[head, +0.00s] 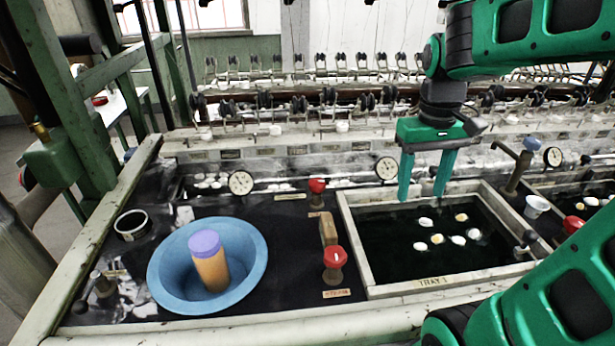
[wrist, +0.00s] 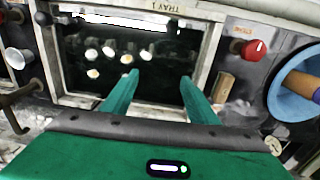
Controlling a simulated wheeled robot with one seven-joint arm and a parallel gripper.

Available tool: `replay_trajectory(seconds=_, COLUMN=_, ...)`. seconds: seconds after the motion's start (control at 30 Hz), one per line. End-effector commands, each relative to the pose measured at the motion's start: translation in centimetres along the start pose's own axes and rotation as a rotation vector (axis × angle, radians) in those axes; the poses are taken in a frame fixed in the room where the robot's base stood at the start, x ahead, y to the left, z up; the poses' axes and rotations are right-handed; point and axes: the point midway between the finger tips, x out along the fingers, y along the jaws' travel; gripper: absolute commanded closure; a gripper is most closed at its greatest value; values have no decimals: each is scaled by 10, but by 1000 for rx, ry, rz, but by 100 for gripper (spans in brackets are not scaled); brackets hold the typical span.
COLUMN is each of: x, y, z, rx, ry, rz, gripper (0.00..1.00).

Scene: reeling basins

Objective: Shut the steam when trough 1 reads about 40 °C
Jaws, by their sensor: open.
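Trough 1 is the pale-framed basin (head: 355,240) marked "TRAY 1", holding dark water and several floating cocoons (head: 437,239). Its frame also shows in the wrist view (wrist: 207,55). A round white dial (head: 387,167) stands behind it; its reading is too small to tell. A red knob also shows in the wrist view (wrist: 254,48). My green gripper (head: 423,191) is open and empty, pointing down over the basin's back part, right of both knobs.
A blue bowl (head: 165,270) with a purple-topped orange cylinder (head: 210,268) sits at the left. A wooden block (head: 328,229) stands between the red knobs. Another dial (head: 241,182) is behind the bowl. A white cup (head: 537,206) is at the right. Reeling machinery runs along the back.

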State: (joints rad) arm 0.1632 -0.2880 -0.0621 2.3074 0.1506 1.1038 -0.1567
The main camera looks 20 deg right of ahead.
Motion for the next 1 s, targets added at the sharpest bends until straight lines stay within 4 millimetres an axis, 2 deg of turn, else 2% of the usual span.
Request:
replay_trajectory(seconds=0.03, x=-5, y=-12, z=-21, rx=-63, ry=-2, rz=5, gripper=47)
replay_trajectory(seconds=0.2, x=-21, y=-60, z=-79, rx=-269, ry=4, rz=5, gripper=47)
replay_trajectory(seconds=0.4, x=-30, y=-126, z=-134, rx=-498, ry=10, rz=-16, gripper=47)
replay_trajectory(seconds=0.5, x=-32, y=-154, z=-152, rx=-584, ry=13, rz=-30, gripper=47)
replay_trajectory(seconds=0.6, x=-33, y=-173, z=-163, rx=-643, ry=15, rz=-42, gripper=47)
replay_trajectory(seconds=0.7, x=-34, y=-183, z=-168, rx=-675, ry=17, rz=-49, gripper=47)
replay_trajectory(seconds=0.87, x=-26, y=-187, z=-170, rx=-685, ry=16, rz=-51, gripper=47)
replay_trajectory(seconds=1.0, x=-6, y=-187, z=-169, rx=-684, ry=15, rz=-51, gripper=47)
